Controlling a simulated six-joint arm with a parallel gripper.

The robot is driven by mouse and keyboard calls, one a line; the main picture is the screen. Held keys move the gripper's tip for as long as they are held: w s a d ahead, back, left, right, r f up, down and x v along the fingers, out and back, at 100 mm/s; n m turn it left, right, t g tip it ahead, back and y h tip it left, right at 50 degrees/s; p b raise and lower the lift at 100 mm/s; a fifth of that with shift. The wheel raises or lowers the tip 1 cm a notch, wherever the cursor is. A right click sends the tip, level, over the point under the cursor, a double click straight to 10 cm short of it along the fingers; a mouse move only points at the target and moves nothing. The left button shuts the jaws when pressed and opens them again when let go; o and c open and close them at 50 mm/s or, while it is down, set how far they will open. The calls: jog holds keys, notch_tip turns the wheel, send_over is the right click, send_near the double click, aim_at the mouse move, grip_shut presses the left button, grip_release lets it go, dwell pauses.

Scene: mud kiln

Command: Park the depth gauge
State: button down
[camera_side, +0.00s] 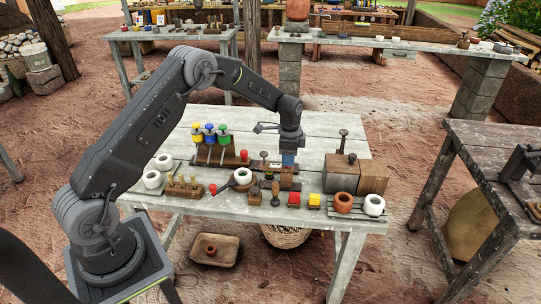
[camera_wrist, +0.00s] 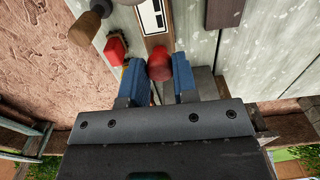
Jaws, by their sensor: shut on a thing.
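My gripper (camera_side: 288,160) hangs low over the middle of the work table, fingers pointing down. In the wrist view, its two blue fingertips (camera_wrist: 172,80) are closed in on a round red knob (camera_wrist: 159,66), which appears to be the top of the depth gauge. The rest of the gauge is hidden below the knob and by the fingers. Under the gripper in the side view is a brown wooden piece (camera_side: 287,182). In the wrist view, a wooden strip with a white, black-marked plate (camera_wrist: 151,16) lies beyond the knob.
The back right of the table (camera_side: 315,125) is clear.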

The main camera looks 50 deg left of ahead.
jog(key=shift+w+d, duration=1.15)
jog(key=c, duration=0.9)
grip_release()
jog(key=shift+r, duration=0.1)
notch_tip(320, 180, up, 14)
jog(key=shift+f, duration=0.15)
